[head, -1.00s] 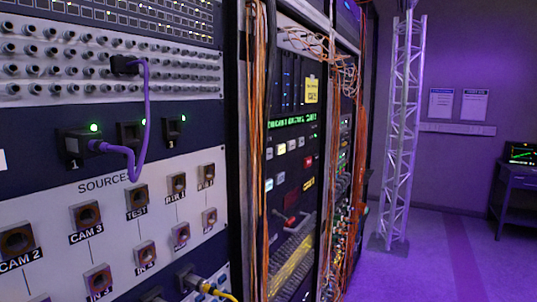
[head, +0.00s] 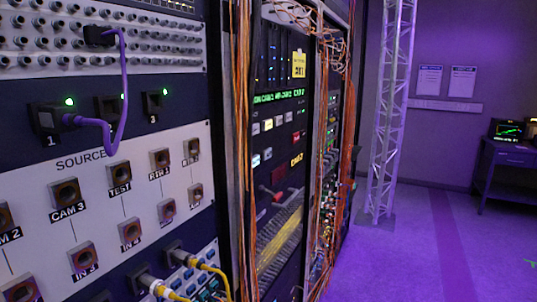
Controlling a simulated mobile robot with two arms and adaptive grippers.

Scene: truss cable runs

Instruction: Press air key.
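The second rack holds a dark control panel (head: 279,147) with several small lit keys, seen at a steep angle. A row of pale and yellowish keys (head: 267,124) runs across it, with paler keys (head: 262,157) lower down. A red lit key (head: 297,136) is at its right. A green text display (head: 280,97) is above the keys. The lettering on the keys is too small to read, so I cannot tell which is the air key. Neither of my grippers is in view.
The near rack has a SOURCES panel (head: 95,187) and a purple patch cable (head: 123,85). Orange cable bundles (head: 243,130) hang between racks. A red lever (head: 271,194) is below the keys. A truss tower (head: 389,110) and dark desk (head: 503,170) stand right; the floor (head: 420,250) there is clear.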

